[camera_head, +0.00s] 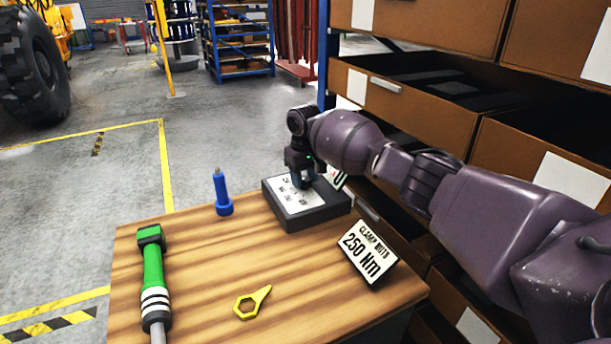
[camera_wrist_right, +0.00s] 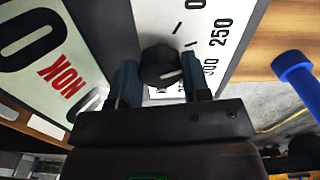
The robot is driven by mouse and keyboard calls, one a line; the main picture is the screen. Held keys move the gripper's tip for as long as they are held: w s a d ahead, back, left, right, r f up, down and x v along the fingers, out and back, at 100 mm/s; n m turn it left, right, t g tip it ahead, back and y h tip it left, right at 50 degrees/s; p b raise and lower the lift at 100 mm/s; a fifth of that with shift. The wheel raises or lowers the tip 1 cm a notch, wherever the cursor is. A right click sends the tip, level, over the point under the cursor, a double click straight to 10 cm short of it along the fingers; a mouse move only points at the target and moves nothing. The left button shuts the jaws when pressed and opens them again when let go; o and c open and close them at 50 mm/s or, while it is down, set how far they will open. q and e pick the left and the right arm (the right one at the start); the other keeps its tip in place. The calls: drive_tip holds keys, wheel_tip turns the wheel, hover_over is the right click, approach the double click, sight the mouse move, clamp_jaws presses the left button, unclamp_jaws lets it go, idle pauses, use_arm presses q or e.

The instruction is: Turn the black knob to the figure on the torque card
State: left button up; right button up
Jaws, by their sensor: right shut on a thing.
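The black knob (camera_wrist_right: 158,62) sits on the white dial face of a dark box (camera_head: 325,214) on the wooden table. My right gripper (camera_head: 302,182) comes down over the dial; in the wrist view its two fingers (camera_wrist_right: 160,78) are shut on the knob, one on each side. The knob's pale pointer line points right, roughly toward the printed 300, below the 250. Part of the scale is hidden by the fingers. The torque card (camera_head: 368,252), at the table's right front, reads "CLAMP NUTS 250 Nm". My left gripper is not in view.
A blue upright piece (camera_head: 221,194) stands left of the box; a card marked NOK (camera_wrist_right: 62,74) is beside the dial. Brown drawers (camera_head: 420,82) stand close on the right.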

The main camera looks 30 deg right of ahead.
sight(304, 178)
drive_tip(key=o, duration=0.9)
use_arm(q)
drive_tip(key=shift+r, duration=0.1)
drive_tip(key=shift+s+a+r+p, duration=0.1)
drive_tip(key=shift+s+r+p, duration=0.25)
drive_tip(key=shift+p, duration=0.4)
use_arm(e)
wheel_tip(304, 178, up, 11)
drive_tip(key=shift+f, duration=0.1)
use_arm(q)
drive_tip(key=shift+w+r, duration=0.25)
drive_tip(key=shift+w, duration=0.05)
